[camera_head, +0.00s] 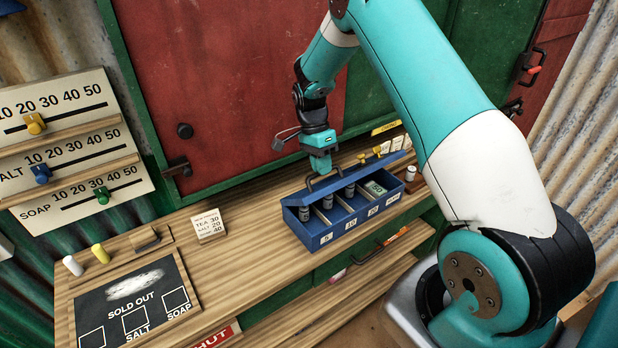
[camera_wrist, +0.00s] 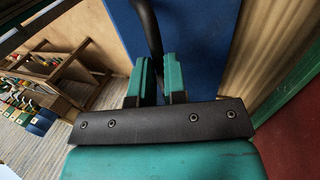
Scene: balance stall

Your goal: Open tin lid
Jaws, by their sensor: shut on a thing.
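The blue tin (camera_head: 312,242) stands on the wooden counter, with its front marked by number labels. Its lid (camera_head: 388,161) is raised along the back edge, so the compartments are uncovered. They hold grey coin stacks and a green note (camera_head: 376,188). My gripper (camera_head: 321,168) is at the lid's dark handle (camera_head: 312,184), above the back of the tin. In the wrist view, my gripper's teal fingers (camera_wrist: 159,80) are shut on the black handle (camera_wrist: 151,30), in front of the blue lid (camera_wrist: 197,40). The fingers partly hide the handle.
A small price card (camera_head: 208,226) stands left of the tin. A sold-out board (camera_head: 135,305) lies at the counter's left end, near white and yellow pegs. A red and green shutter (camera_head: 230,90) rises close behind. Cards and a small stamp-like item (camera_head: 410,173) are at the right.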

